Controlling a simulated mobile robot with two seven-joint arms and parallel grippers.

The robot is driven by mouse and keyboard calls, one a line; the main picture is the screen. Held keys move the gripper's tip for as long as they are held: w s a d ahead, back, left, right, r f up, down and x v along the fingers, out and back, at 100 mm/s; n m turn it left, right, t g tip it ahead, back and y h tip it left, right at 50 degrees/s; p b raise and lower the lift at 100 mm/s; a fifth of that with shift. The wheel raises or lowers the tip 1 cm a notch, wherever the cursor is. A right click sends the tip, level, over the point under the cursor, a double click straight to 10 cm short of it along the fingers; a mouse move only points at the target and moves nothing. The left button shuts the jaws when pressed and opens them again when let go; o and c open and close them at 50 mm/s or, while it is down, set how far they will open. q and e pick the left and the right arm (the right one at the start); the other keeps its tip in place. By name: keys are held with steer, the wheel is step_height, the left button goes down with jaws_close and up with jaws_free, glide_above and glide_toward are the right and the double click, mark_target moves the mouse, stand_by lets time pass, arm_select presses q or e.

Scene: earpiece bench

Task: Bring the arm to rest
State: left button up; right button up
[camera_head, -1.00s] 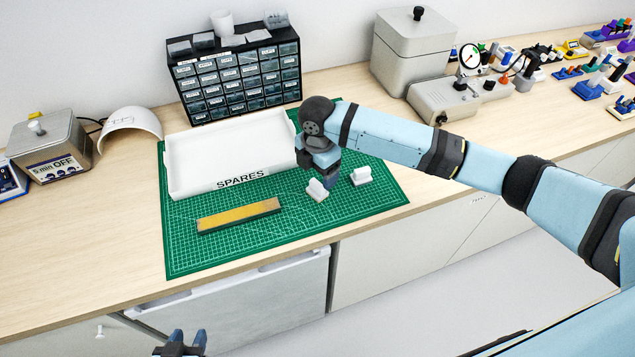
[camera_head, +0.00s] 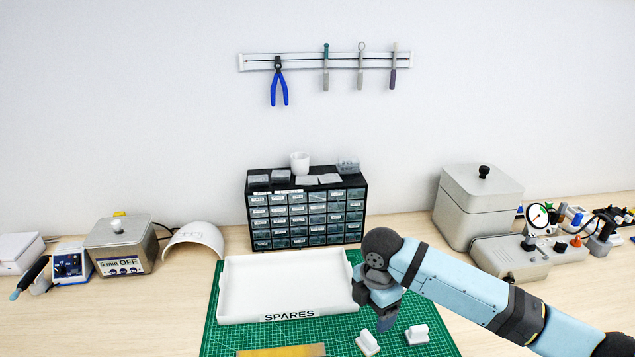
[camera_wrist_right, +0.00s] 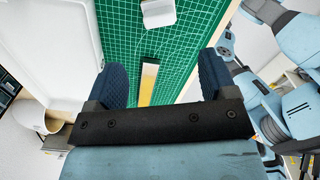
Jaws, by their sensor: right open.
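My right arm comes in from the right in the head view, its gripper (camera_head: 388,318) pointing down above the green mat, just right of the white SPARES tray (camera_head: 290,285). In the right wrist view the two dark fingers of my right gripper (camera_wrist_right: 163,82) stand wide apart with nothing gripped between them. The yellow strip (camera_wrist_right: 149,80) on the mat shows beyond the gap. Two small white pieces, one near the gripper (camera_head: 367,343) and one to its right (camera_head: 417,335), stand on the green mat (camera_head: 335,330). My left gripper is out of the head view.
A black drawer cabinet (camera_head: 306,217) stands behind the tray. A grey lidded box (camera_head: 476,207) and a gauge unit (camera_head: 512,255) stand at the right. A timer box (camera_head: 120,245) and a white curved shell (camera_head: 195,239) stand at the left. Tools hang on a wall rail (camera_head: 325,60).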

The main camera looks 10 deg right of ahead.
steer(key=s+a+f+m+t+y, duration=0.1)
steer(key=s+a+f+m+y, duration=0.15)
steer(key=s, duration=0.45)
steer(key=s+a+f+m+t+y, duration=0.1)
steer(key=s+a+f+m, duration=0.1)
steer(key=s+a+m, duration=0.3)
steer(key=s+d+f+m+t+h, duration=0.1)
steer(key=s+d+m+t+h, duration=0.15)
steer(key=s+d+m, duration=1.35)
steer(key=w+a+f+n+t+y+p, duration=0.1)
steer(key=a+f+n+t, duration=0.1)
steer(key=f, duration=0.3)
steer(key=w+a+f+n+t+y+p, duration=0.1)
steer(key=w+a+f+t, duration=0.1)
steer(key=f, duration=0.4)
steer(key=shift+w+a+n+t, duration=0.2)
steer(key=shift+a+n+t, duration=0.3)
steer(key=shift+t, duration=0.75)
steer(key=shift+a+f, duration=0.1)
